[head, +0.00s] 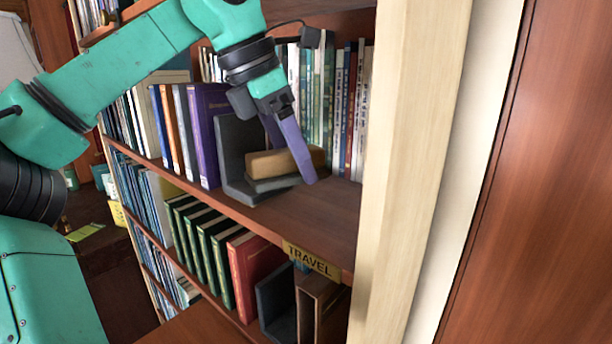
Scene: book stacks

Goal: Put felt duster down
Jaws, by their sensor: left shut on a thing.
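The felt duster (285,161), a block with a tan wooden top and grey underside, is at the upper bookcase shelf (335,215). My left gripper (298,165) reaches down from above, its purple fingers shut on the duster; the near finger crosses its right part and the far finger is mostly hidden behind it. The duster is just right of a dark grey bookend (236,150), low over the shelf. I cannot tell whether its underside touches the shelf or the bookend's foot. My right gripper is not in view.
Upright books (206,130) stand left of the bookend, and more books (340,110) stand behind the duster. A pale bookcase post (415,150) bounds the shelf on the right. A "TRAVEL" label (312,260) is on the shelf's front edge. Bare shelf lies right of the duster.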

